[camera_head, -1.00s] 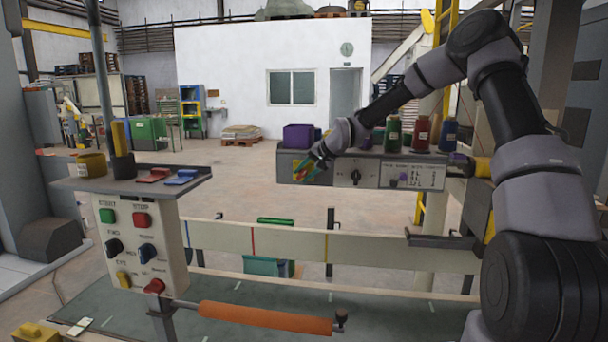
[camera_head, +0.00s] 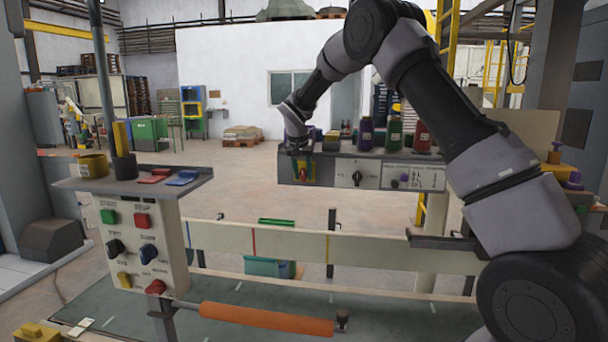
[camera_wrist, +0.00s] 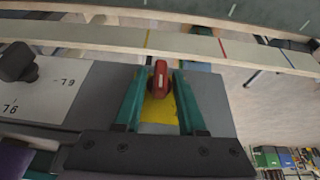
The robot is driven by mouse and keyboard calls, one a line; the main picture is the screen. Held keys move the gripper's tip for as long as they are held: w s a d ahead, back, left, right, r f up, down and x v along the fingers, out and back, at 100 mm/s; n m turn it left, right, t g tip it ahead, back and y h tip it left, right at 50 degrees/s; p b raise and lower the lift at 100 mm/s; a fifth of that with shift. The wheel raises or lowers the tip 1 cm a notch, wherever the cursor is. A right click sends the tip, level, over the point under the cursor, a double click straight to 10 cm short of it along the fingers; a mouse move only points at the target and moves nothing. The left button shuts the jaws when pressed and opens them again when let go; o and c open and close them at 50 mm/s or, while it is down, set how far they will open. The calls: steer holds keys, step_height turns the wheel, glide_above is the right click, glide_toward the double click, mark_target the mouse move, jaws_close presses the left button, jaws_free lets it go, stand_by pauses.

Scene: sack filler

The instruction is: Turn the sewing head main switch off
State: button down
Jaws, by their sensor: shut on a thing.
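The sewing head's switch box is a grey box (camera_head: 338,180) across the middle of the head view. A red switch knob (camera_head: 304,174) on a yellow plate sits at its left end. In the wrist view the red knob (camera_wrist: 160,78) stands on the yellow plate (camera_wrist: 158,110) between the teal fingers of my gripper (camera_wrist: 162,74). My gripper (camera_head: 304,170) reaches down to the box front from above and is shut on the red knob. The fingers partly hide the plate in the head view. Any position marks around the knob are not readable.
A black rotary knob (camera_head: 356,177) with a white label is right of the red switch. A control panel (camera_head: 140,245) with buttons stands at left, and an orange roller (camera_head: 265,318) is in front.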

steer(key=h, duration=0.2)
steer(key=n+h, duration=0.1)
steer(key=h, duration=0.1)
steer(key=shift+a+f+g, duration=0.15)
steer(key=shift+a+g, duration=0.2)
steer(key=shift+g, duration=0.05)
steer(key=shift+f+n+h, duration=0.1)
steer(key=shift+n+h, duration=0.3)
steer(key=shift+h, duration=1.5)
steer(key=c, duration=0.8)
jaws_free()
steer(key=v, duration=1)
steer(key=shift+a, duration=0.4)
steer(key=shift+w, duration=0.1)
